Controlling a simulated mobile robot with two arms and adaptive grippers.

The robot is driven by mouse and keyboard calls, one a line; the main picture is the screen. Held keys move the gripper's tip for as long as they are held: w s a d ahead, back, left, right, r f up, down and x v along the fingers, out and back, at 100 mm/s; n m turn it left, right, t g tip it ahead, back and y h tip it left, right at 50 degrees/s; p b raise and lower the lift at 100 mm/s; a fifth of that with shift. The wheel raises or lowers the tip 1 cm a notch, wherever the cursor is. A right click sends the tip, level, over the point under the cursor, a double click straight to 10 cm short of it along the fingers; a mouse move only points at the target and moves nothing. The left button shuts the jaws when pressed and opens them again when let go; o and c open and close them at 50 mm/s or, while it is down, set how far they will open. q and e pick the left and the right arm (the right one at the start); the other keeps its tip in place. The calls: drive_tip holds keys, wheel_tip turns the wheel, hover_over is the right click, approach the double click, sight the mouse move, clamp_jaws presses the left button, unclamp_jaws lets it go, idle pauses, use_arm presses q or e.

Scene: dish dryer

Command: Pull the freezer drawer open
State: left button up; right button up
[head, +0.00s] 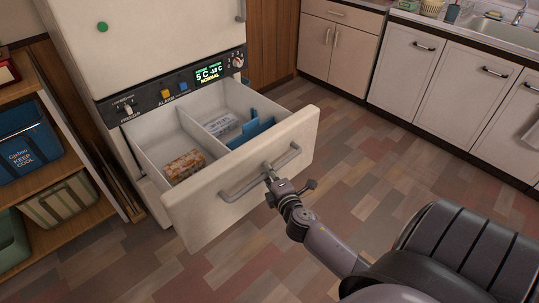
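The freezer drawer (188,218) is pulled well out of the white fridge-freezer, and its inside shows from above. A grey bar handle (238,190) runs across its front. My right gripper (269,174) is at the right part of this handle, with its tip on or against the bar. One finger sticks out to the right, and whether the fingers close around the bar cannot be made out. In the drawer lie a patterned packet (184,166) at the left, and a pale packet (222,126) and a blue thing (252,132) beyond the divider. My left gripper is not in view.
A control panel (180,88) with a lit display sits above the drawer. A wooden shelf (58,232) with a blue cooler bag (27,145) and baskets stands close at the left. White cabinets (408,70) line the back right. The floor (375,160) right of the drawer is clear.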

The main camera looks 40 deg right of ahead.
drive_tip(key=o, duration=0.3)
drive_tip(key=v, duration=1.2)
idle(0.4)
